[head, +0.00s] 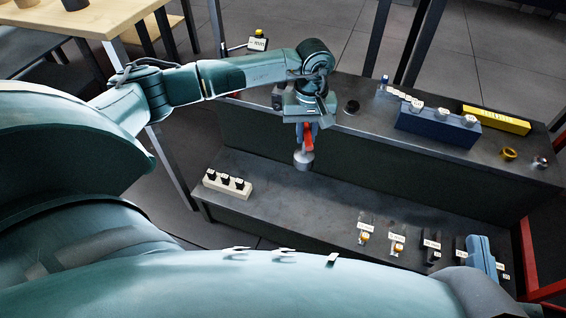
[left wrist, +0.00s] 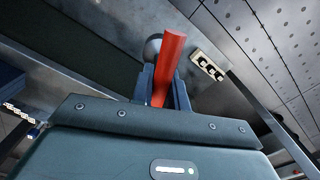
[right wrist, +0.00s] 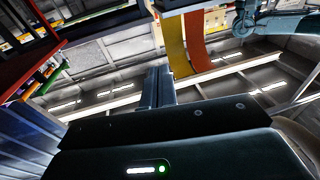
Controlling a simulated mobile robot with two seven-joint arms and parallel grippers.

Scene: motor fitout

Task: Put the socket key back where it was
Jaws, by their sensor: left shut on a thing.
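My left gripper (head: 306,122) hangs over the near edge of the upper bench level, above the lower shelf. It is shut on the red handle of the socket key (head: 308,136), whose round grey head (head: 303,160) points down, apart from the shelf. In the left wrist view the red handle (left wrist: 170,65) stands between the fingers, with the grey head partly hidden behind it. My right gripper (right wrist: 158,88) shows only in its own wrist view; its fingers are together with nothing between them.
The upper level (head: 440,155) carries a blue block (head: 437,126) with pale round pieces, a yellow box (head: 497,119), a yellow ring (head: 508,153) and a black disc (head: 351,107). The lower shelf (head: 300,196) holds a cream block (head: 228,188), labelled small parts (head: 397,246) and a blue item (head: 481,253). Its middle is clear.

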